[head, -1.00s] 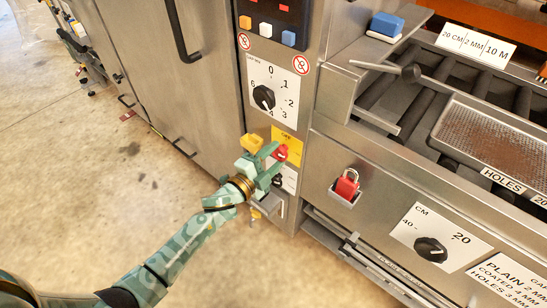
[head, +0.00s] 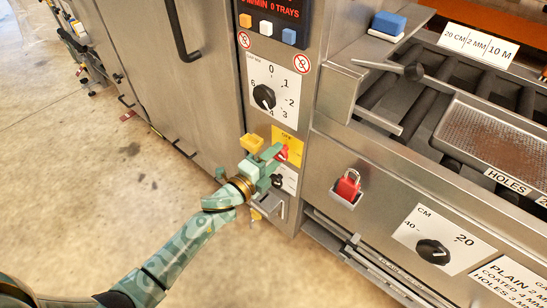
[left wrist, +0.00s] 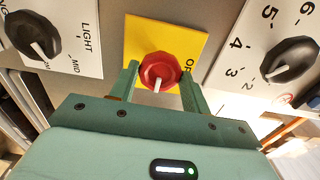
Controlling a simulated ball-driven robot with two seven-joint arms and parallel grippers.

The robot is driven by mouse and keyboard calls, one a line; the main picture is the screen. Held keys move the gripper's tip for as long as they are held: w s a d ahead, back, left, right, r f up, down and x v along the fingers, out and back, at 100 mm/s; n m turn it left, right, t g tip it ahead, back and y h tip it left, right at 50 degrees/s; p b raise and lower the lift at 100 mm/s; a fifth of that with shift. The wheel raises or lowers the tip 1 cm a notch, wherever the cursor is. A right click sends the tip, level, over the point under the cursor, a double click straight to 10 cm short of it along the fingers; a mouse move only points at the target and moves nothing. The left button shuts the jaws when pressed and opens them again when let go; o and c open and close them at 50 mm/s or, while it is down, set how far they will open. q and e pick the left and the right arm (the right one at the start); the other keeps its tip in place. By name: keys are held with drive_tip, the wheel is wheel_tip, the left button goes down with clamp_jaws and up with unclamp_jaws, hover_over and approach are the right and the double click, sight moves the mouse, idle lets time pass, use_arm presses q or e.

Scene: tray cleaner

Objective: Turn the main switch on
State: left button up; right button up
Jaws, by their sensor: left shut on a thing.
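The main switch is a red knob (head: 283,153) on a yellow plate (head: 291,138) low on the steel control column. My left gripper (head: 274,160) reaches it from the lower left and partly hides it. In the left wrist view, the red knob (left wrist: 158,68) with its white pointer mark sits between the two fingers of my left gripper (left wrist: 161,88), which is shut on it. The yellow plate (left wrist: 187,38) shows behind the knob, its lettering partly covered by a finger. My right gripper is not in view.
A lit red display (head: 275,10) reads "0 TRAYS" above three coloured buttons. A black numbered dial (head: 264,97) sits above the switch. A yellow block (head: 252,143) is left of the gripper. A red padlock (head: 347,186) hangs to the right. Open floor (head: 90,190) lies left.

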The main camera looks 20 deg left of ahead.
use_arm(q)
drive_tip(key=shift+f, duration=0.15)
drive_tip(key=o, duration=1)
drive_tip(key=shift+s+a, duration=0.1)
drive_tip(key=shift+s, duration=0.2)
drive_tip(key=p+v, duration=0.3)
drive_tip(key=v, duration=1.2)
drive_tip(key=shift+s, duration=0.35)
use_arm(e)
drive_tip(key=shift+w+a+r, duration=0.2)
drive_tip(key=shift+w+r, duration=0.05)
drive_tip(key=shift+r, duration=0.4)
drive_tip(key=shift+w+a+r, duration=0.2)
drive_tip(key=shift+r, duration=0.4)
use_arm(q)
drive_tip(key=shift+a, duration=0.15)
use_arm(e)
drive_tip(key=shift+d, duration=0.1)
